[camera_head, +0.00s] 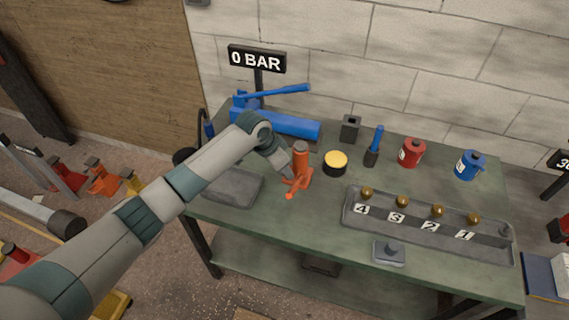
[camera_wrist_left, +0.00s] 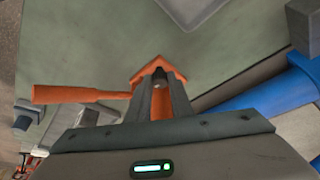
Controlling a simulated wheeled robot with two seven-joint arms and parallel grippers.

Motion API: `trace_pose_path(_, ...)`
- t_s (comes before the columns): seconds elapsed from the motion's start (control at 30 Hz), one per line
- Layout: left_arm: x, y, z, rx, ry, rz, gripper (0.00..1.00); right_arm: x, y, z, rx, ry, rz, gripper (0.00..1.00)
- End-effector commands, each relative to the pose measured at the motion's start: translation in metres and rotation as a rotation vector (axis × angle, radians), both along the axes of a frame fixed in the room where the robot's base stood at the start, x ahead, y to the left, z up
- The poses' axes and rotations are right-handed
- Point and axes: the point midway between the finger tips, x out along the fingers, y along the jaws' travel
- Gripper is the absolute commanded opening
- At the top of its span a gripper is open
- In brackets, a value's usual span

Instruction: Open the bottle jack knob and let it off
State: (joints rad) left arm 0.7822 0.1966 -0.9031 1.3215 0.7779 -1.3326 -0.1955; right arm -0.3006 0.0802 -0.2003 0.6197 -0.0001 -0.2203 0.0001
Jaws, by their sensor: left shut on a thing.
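The orange bottle jack (camera_head: 301,161) stands upright near the middle of the green bench, with a grey top and an orange lever or knob low at its front. My left gripper (camera_head: 287,172) is at the jack's left side. In the left wrist view the fingers (camera_wrist_left: 160,97) are close together with orange jack body (camera_wrist_left: 160,107) between them. An orange rod (camera_wrist_left: 75,94) sticks out to the left there. The fingers hide much of the jack, so I cannot tell exactly which part is gripped. My right gripper is not in view.
A blue hand pump (camera_head: 290,125) and a 0 BAR sign (camera_head: 257,60) stand behind. A yellow-topped tin (camera_head: 336,161) is right of the jack. A numbered tray (camera_head: 430,245) with brass balls lies at the front right.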

Motion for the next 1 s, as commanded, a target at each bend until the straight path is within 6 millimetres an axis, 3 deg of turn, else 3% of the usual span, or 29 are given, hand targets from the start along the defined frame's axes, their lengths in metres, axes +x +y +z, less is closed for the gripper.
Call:
trace_pose_path(0.3,0.001,0.0,0.001,-0.002,-0.002,0.01,0.0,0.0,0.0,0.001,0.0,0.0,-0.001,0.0)
trace_pose_path(0.33,0.001,0.0,0.001,-0.002,-0.002,0.01,0.27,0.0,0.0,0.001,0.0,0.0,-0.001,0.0)
trace_pose_path(0.4,0.001,0.0,0.001,-0.001,-0.002,0.009,0.39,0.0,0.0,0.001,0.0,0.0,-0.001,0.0)
trace_pose_path(0.77,0.0,0.0,0.003,-0.001,0.0,0.009,0.39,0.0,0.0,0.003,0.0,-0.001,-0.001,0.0)
trace_pose_path(1.0,0.002,0.001,0.017,-0.002,-0.001,0.01,0.39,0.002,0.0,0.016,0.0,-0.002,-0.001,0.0)
